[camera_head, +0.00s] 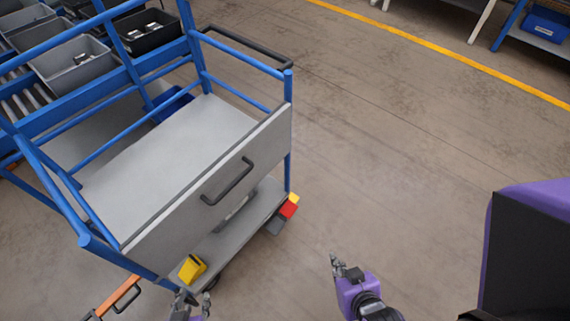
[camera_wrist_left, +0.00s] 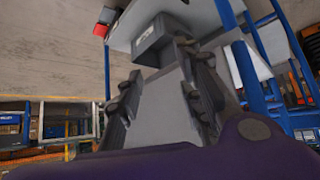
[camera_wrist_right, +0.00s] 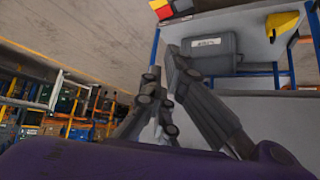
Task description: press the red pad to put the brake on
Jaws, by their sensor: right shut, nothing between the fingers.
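The red pad (camera_head: 289,208) sits low at the right front corner of a blue-framed cart (camera_head: 175,135). A small yellow piece is behind it and a dark grey piece is in front. The red pad also shows at the top left of the right wrist view (camera_wrist_right: 161,4). My right gripper (camera_head: 340,264) is shut and empty, to the right of and nearer than the pad, apart from it. My left gripper (camera_head: 193,302) is open and empty at the bottom of the head view, close to the yellow block (camera_head: 192,268) on the cart's left front corner.
The cart's grey front panel (camera_head: 220,180) carries a black handle (camera_head: 229,181). A grey labelled box (camera_wrist_right: 212,50) shows by the lower deck. Racks with bins (camera_head: 75,65) stand behind left. An orange bar (camera_head: 117,295) lies lower left. Floor to the right is clear.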

